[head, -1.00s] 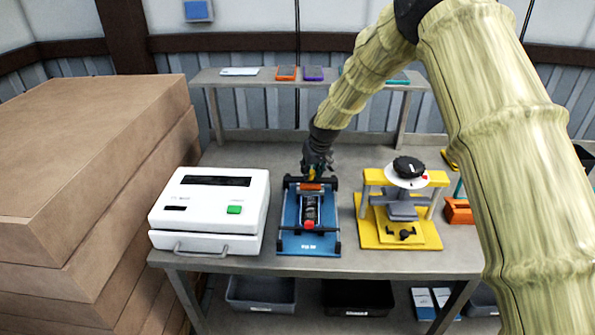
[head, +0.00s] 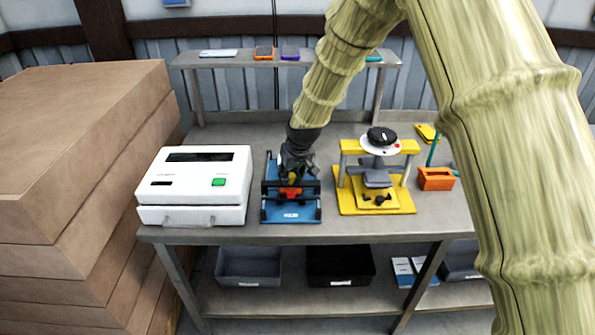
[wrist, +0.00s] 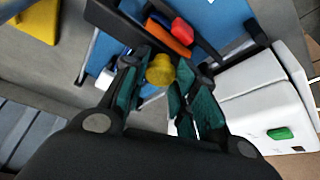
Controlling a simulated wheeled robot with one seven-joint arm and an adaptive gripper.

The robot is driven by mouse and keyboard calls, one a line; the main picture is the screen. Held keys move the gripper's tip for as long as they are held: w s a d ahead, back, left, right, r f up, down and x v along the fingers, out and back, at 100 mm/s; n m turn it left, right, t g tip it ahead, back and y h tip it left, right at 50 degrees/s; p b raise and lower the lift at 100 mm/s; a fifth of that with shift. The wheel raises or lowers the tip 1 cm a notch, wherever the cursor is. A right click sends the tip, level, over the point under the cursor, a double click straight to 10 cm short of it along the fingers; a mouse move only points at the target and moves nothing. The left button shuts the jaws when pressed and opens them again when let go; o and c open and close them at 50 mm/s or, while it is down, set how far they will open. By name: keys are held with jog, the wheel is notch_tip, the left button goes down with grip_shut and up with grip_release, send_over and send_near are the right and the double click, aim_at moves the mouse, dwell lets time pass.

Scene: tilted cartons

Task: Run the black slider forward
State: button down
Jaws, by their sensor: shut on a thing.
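The black slider (head: 308,187) is a dark crossbar that spans a blue rail base (head: 291,215) on the bench. It sits in the front half of the base, with blue visible behind it. It also shows in the wrist view (wrist: 115,22), beside an orange block (wrist: 165,36) and a red knob (wrist: 182,30). My gripper (head: 292,176) is over the slider from behind and above. In the wrist view its teal fingers (wrist: 158,84) are shut on a yellow knob (wrist: 160,69). How the knob joins the slider is partly hidden.
A white machine with a green button (head: 193,187) stands close on the left. A yellow press fixture (head: 379,199) stands on the right, with an orange block (head: 436,179) beyond it. A shelf (head: 221,61) runs behind. Brown cartons (head: 75,140) are stacked at far left.

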jog(key=c, duration=1.1)
grip_release()
jog(key=v, duration=1.2)
